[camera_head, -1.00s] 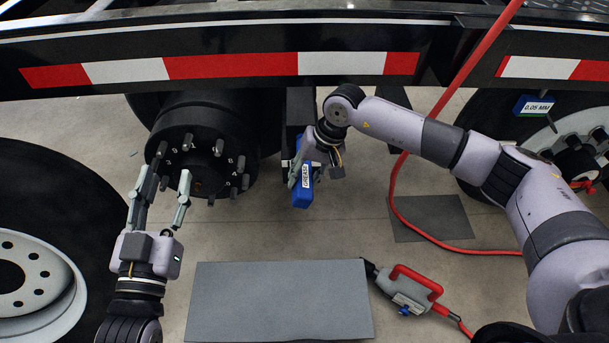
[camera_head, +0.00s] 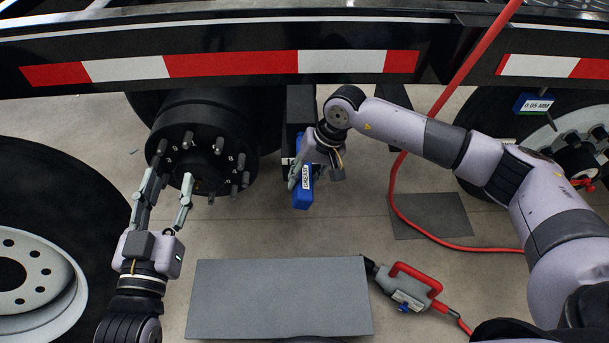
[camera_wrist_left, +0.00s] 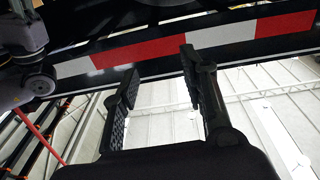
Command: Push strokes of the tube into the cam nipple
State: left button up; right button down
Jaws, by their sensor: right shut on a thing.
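A blue tube labelled GREASE (camera_head: 303,188) hangs below the trailer frame, right of the wheel hub (camera_head: 205,150). My right gripper (camera_head: 306,168) is shut on the tube from above and beside it. The cam nipple cannot be made out; the tube's upper end is hidden behind my right gripper and the dark bracket. My left gripper (camera_head: 170,195) is open and empty in front of the hub's lower left. Its two spread fingers also show in the left wrist view (camera_wrist_left: 162,95), with nothing between them.
A grey mat (camera_head: 275,300) lies on the floor, with a red-handled power tool (camera_head: 410,288) to its right. A red hose (camera_head: 395,190) runs down to the floor. A wheel (camera_head: 35,275) stands at left. The striped trailer rail (camera_head: 230,67) spans above.

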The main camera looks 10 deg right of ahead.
aim_at(306, 192)
jog(key=shift+s, duration=0.3)
jog(key=shift+s+a+p, duration=0.15)
jog(key=shift+s+p, duration=0.05)
jog(key=shift+s, duration=0.4)
jog(key=shift+s+a+p, duration=0.15)
jog(key=shift+s, duration=0.45)
jog(key=shift+s+a+r, duration=0.1)
jog(key=shift+s+a, duration=0.05)
jog(key=shift+s, duration=0.55)
pick_arm(q)
notch_tip(306, 192, down, 6)
jog(key=s+a+g+y, duration=0.1)
jog(key=g, duration=0.2)
jog(key=shift+g+p, duration=0.3)
jog(key=shift+p, duration=0.05)
pick_arm(e)
jog(key=shift+s+a, duration=0.2)
jog(key=shift+s, duration=0.7)
jog(key=shift+s+a, duration=0.15)
jog(key=shift+s, duration=0.75)
jog(key=shift+s+a, duration=0.2)
jog(key=shift+s, duration=0.7)
pick_arm(q)
jog(key=shift+a, duration=0.1)
